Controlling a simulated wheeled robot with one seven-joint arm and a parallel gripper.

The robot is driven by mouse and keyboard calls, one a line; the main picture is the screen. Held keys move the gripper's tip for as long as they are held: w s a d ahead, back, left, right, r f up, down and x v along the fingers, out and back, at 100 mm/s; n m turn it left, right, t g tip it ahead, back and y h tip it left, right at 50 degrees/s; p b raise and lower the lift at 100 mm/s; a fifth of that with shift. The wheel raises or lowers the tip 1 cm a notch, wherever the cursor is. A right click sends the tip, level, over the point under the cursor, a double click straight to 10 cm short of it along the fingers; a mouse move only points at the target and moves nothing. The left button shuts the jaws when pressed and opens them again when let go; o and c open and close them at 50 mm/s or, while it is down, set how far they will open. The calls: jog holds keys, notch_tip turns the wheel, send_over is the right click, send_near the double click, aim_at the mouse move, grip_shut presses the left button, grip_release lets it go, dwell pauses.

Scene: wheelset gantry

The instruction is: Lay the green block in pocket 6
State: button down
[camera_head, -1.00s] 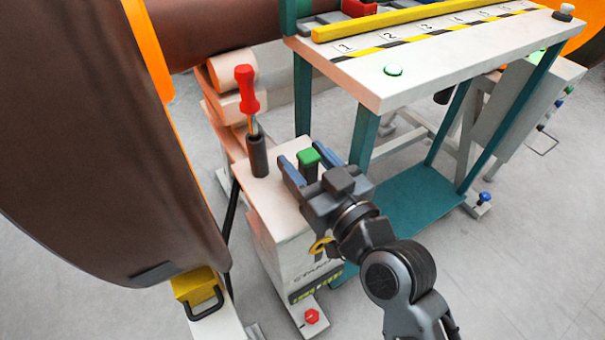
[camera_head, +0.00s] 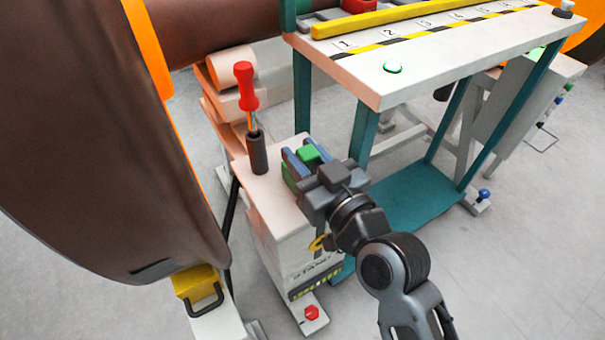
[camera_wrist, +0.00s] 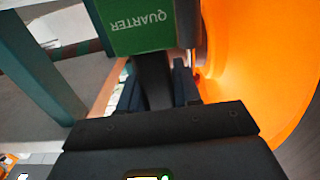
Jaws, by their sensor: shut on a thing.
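The green block (camera_head: 308,153) is between the blue fingers of my gripper (camera_head: 304,161), over the top of the pale stand. A second patch of green shows to the left of the fingers. In the wrist view the green block (camera_wrist: 140,27) carries the word QUARTER, upside down, and a dark post runs from it between the fingers (camera_wrist: 156,90). My gripper is shut on it. I cannot tell whether it is clear of the stand. Pocket labels run along the white bench (camera_head: 440,62); the label for pocket 6 is at the far right, and its pocket is hidden.
A red-handled screwdriver (camera_head: 246,95) stands in a dark holder (camera_head: 257,153) close left of my gripper. A yellow bar (camera_head: 400,16) lines the bench. A large brown wheel (camera_head: 100,130) fills the left. Bench legs stand right of the stand.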

dwell(0.5)
jog(key=shift+r, duration=0.45)
jog(key=r, duration=0.3)
jog(key=shift+d+r+p, duration=0.25)
jog(key=shift+r+p, duration=0.1)
jog(key=shift+r, duration=0.05)
jog(key=s+d+r, duration=0.3)
jog(key=d+r, duration=0.3)
jog(key=d, duration=0.5)
jog(key=w+d+f+m+t+h+p, duration=0.1)
jog(key=w+d+f+m+h, duration=0.15)
jog(key=f, duration=0.55)
jog(key=w+d+f+m+t+h, duration=0.2)
jog(key=w+d+f+h, duration=0.15)
jog(key=f, duration=0.45)
jog(key=s+d+f+m+h, duration=0.1)
jog(key=s+d+f+h, duration=0.1)
jog(key=f, duration=0.5)
jog(key=s+d+f+m+h+p, duration=0.1)
jog(key=s+d+f+h, duration=0.1)
jog(key=s+f, duration=0.3)
notch_tip(320, 180, down, 3)
jog(key=shift+s+d+f, duration=0.2)
jog(key=shift+s+d, duration=0.05)
jog(key=shift+d, duration=0.55)
